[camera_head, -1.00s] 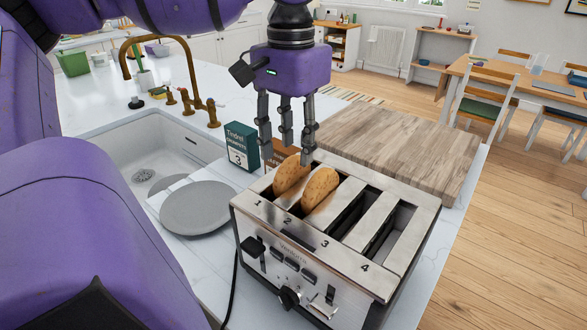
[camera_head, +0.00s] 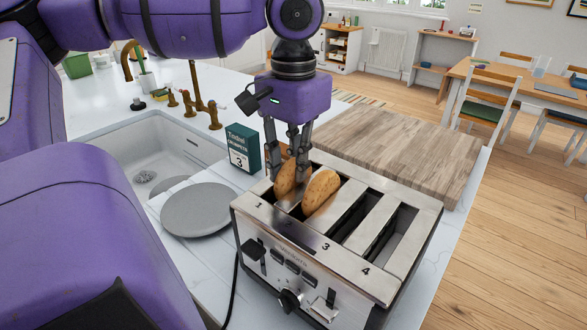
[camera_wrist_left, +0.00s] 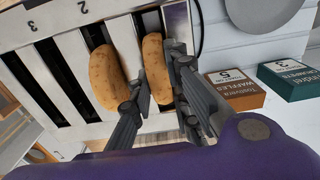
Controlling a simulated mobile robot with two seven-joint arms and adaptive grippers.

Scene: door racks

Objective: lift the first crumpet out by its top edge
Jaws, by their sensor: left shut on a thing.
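The four-slot toaster (camera_head: 295,235) stands on the counter with slots numbered on top. The first crumpet (camera_head: 283,181) stands upright in slot 1, its top edge above the slot. My left gripper (camera_head: 290,175) reaches down from above and is shut on this crumpet. In the left wrist view the first crumpet (camera_wrist_left: 156,68) sits between the fingers of the gripper (camera_wrist_left: 160,100). A second crumpet (camera_head: 321,190) stands in slot 2, close beside a finger; it also shows in the left wrist view (camera_wrist_left: 106,78). Slots 3 and 4 look empty. My right gripper is out of view.
A grey plate (camera_head: 198,210) lies left of the toaster, near the sink (camera_head: 150,150). A green crumpet box (camera_head: 242,147) stands behind the toaster, beside a waffle box (camera_wrist_left: 234,88). A wooden board (camera_head: 400,150) lies behind and to the right. A gold tap (camera_head: 195,95) rises behind the sink.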

